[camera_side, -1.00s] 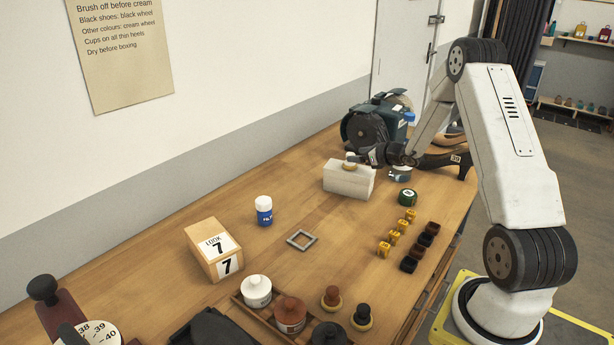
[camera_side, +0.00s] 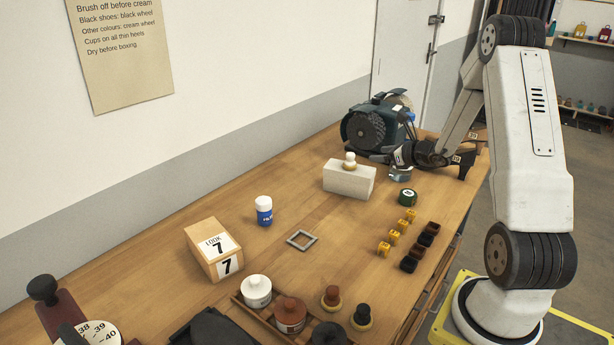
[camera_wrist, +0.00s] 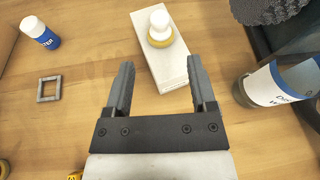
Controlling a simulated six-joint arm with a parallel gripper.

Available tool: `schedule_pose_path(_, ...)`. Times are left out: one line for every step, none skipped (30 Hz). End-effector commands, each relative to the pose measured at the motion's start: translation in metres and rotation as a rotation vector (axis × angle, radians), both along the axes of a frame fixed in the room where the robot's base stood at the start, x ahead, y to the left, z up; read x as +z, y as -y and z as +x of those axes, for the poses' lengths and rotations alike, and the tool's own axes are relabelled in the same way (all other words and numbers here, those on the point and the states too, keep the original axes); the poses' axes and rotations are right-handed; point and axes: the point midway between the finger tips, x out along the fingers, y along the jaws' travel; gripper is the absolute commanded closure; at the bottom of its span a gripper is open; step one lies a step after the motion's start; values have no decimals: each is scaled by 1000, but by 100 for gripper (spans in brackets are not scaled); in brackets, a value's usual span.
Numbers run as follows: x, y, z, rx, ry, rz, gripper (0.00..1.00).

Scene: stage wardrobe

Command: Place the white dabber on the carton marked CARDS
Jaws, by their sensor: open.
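The white dabber (camera_side: 350,160), with a white knob and a yellowish pad, stands upright on top of a pale, long carton (camera_side: 348,182). No lettering is readable on the carton. In the wrist view the dabber (camera_wrist: 160,24) sits at the carton's (camera_wrist: 176,72) far end. My gripper (camera_wrist: 161,63) is open and empty, its fingers apart from the dabber and pointing toward the carton. In the side view it is right of the carton, partly hidden by the arm and a bottle.
A bottle with a blue-and-white label (camera_wrist: 272,85) stands close to the right finger. A dark wheel machine (camera_side: 375,128) is behind. A blue-and-white jar (camera_side: 264,211), a grey square frame (camera_side: 302,240) and a LOOK 7 box (camera_side: 213,250) stand to the left.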

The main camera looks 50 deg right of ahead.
Motion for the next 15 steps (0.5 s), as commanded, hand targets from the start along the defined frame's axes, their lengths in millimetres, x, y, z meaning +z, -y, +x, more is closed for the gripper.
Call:
schedule_pose_path(0,0,0,0,0,0,27)
schedule_pose_path(0,0,0,0,0,0,27)
schedule_pose_path(0,0,0,0,0,0,27)
schedule_pose_path(0,0,0,0,0,0,27)
schedule_pose_path(0,0,0,0,0,0,27)
schedule_pose_path(0,0,0,0,0,0,27)
schedule_pose_path(0,0,0,0,0,0,27)
schedule_pose_path(0,0,0,1,-1,0,27)
schedule_pose_path(0,-1,1,6,-3,-2,27)
schedule_pose_path(0,-3,1,11,-5,-4,27)
schedule_pose_path(0,-5,2,19,-9,-6,27)
schedule_pose_path(0,-9,3,36,-16,-13,27)
schedule_pose_path(-1,-14,5,52,-24,-18,27)
schedule_pose_path(-1,-19,6,71,-32,-25,27)
schedule_pose_path(-1,-27,8,104,-45,-38,27)
